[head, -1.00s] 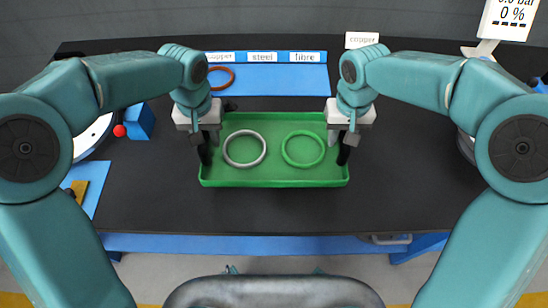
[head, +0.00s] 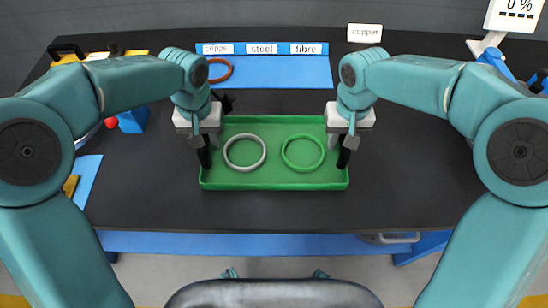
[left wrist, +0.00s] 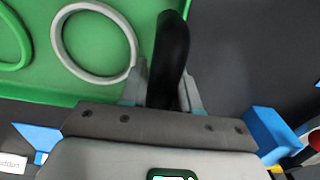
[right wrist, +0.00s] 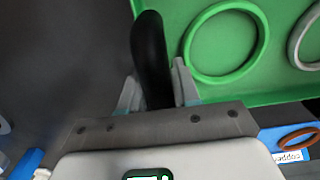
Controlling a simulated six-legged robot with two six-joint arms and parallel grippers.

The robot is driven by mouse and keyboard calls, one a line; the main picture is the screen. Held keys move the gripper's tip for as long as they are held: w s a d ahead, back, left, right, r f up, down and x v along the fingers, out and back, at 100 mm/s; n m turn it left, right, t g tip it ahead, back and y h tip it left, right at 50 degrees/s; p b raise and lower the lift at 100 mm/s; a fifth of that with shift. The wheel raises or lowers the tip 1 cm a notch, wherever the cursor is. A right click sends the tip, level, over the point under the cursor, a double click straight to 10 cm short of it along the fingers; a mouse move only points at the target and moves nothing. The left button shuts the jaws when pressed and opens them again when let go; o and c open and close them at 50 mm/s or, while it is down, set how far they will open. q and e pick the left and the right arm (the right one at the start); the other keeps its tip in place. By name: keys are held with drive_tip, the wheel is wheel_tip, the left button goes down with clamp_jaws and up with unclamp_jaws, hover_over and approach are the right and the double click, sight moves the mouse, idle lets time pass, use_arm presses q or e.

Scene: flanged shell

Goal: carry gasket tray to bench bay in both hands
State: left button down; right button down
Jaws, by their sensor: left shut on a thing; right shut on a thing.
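The green gasket tray (head: 273,184) is in front of me over the black bench, roughly level. It holds a grey ring (head: 245,167) on the left and a green ring (head: 321,164) on the right. My left gripper (head: 204,152) is shut on the black handle (left wrist: 170,50) at the tray's left end. My right gripper (head: 346,152) is shut on the black handle (right wrist: 149,55) at its right end. I cannot tell whether the tray's underside touches the bench. No place is marked as the bench bay.
A blue mat (head: 285,75) behind the tray has copper, steel and fibre labels and a brown ring (head: 220,70). A blue block (head: 133,121) is at left. Bare black bench (head: 420,180) lies right of the tray.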

use_arm(q)
drive_tip(key=c, duration=0.8)
unclamp_jaws()
use_arm(e)
drive_tip(key=c, duration=0.8)
unclamp_jaws()
use_arm(q)
wheel_tip(320, 180, up, 12)
drive_tip(key=shift+f, duration=0.25)
drive_tip(key=shift+r, duration=0.2)
use_arm(e)
wheel_tip(320, 180, up, 12)
drive_tip(key=shift+f, duration=0.25)
drive_tip(key=shift+r, duration=0.25)
use_arm(q)
drive_tip(key=shift+s, duration=0.15)
use_arm(e)
drive_tip(key=shift+f, duration=0.1)
